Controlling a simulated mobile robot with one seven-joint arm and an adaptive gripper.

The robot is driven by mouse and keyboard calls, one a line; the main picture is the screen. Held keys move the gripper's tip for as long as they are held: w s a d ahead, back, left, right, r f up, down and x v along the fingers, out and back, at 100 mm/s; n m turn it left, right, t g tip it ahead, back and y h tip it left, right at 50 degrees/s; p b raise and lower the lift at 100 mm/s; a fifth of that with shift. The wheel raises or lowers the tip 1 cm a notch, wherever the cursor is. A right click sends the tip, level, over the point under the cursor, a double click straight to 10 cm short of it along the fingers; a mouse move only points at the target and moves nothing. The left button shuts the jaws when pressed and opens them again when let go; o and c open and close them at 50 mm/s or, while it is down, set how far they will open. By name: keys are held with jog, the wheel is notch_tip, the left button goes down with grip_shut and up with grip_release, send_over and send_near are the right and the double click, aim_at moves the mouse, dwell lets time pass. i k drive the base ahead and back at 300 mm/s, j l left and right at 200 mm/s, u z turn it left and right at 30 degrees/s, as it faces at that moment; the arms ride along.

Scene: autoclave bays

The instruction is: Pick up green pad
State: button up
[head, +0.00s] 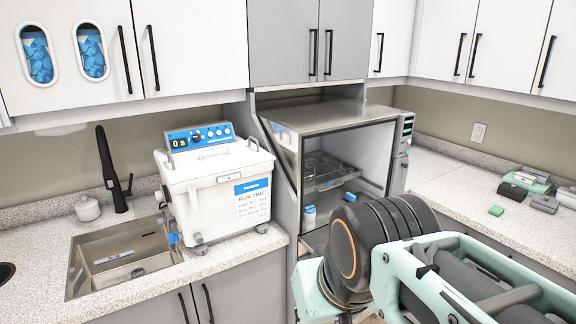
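A small green pad (496,211) lies flat on the right-hand speckled counter, apart from a group of grey, black and green items behind it. My arm reaches across the lower right of the head view, in front of the counter's lower edge. My gripper cannot be made out in this view, so whether it holds anything is hidden. Bare counter surrounds the small green pad, and nothing touches it.
Several flat grey, black and green items (528,181) lie in a cluster behind the pad. An open steel autoclave (290,125) with a wire rack stands in the middle bay. A white ultrasonic cleaner (217,192) and a sink (125,262) are at left.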

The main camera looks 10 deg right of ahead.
aim_at(496, 211)
jog(key=z, duration=1.8)
jog(key=i+l+z, duration=0.15)
jog(key=i, duration=0.4)
jog(key=i+l+z, duration=0.15)
jog(key=i, duration=0.45)
